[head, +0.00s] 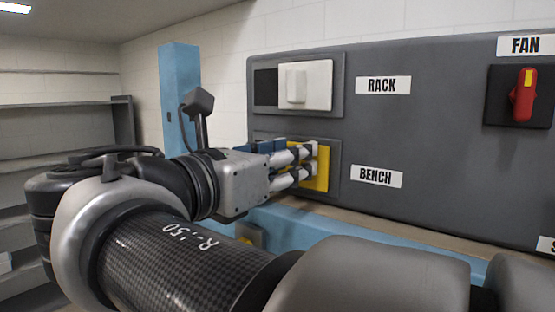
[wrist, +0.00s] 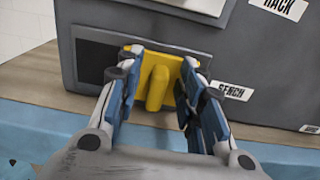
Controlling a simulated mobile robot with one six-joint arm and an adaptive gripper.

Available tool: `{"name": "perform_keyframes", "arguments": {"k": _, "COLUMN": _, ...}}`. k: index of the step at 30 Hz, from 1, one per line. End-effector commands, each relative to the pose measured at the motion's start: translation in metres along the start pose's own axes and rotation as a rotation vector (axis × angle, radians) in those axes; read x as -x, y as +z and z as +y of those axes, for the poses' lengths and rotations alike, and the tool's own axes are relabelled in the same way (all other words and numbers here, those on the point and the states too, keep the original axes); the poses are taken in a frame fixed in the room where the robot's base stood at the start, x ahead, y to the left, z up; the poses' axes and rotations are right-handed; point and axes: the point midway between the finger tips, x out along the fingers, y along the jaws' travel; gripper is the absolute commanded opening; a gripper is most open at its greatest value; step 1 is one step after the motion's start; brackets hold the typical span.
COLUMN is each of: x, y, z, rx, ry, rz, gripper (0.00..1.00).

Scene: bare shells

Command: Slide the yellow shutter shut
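The yellow shutter (head: 323,178) sits in the lower frame of the grey panel, beside the BENCH label (head: 376,177). In the wrist view, the yellow shutter (wrist: 178,68) covers the right part of its frame, and a dark opening (wrist: 96,62) shows at its left. Its raised yellow handle (wrist: 157,88) stands between my fingers. My gripper (wrist: 161,60) is open, with one finger on each side of the handle and a small gap showing on both sides. In the head view my gripper (head: 311,162) hides much of the shutter and the opening.
Above is a white shutter (head: 319,83) by the RACK label (head: 382,85), with a dark opening at its left. A red FAN switch (head: 522,95) is at the far right. A wooden ledge (wrist: 36,76) and a blue beam (wrist: 30,118) run below the panel.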

Motion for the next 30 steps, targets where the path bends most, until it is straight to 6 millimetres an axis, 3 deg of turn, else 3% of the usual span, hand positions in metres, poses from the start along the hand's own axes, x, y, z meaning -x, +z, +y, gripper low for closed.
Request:
{"name": "perform_keyframes", "arguments": {"k": 8, "x": 0.0003, "y": 0.0003, "z": -0.0003, "rx": 0.000, "ry": 0.000, "rz": 0.000, "gripper": 0.35}}
{"name": "perform_keyframes", "arguments": {"k": 24, "x": 0.0002, "y": 0.0000, "z": -0.0002, "rx": 0.000, "ry": 0.000, "rz": 0.000, "gripper": 0.00}}
{"name": "perform_keyframes", "arguments": {"k": 30, "x": 0.0002, "y": -0.0001, "z": -0.0002, "rx": 0.000, "ry": 0.000, "rz": 0.000, "gripper": 0.00}}
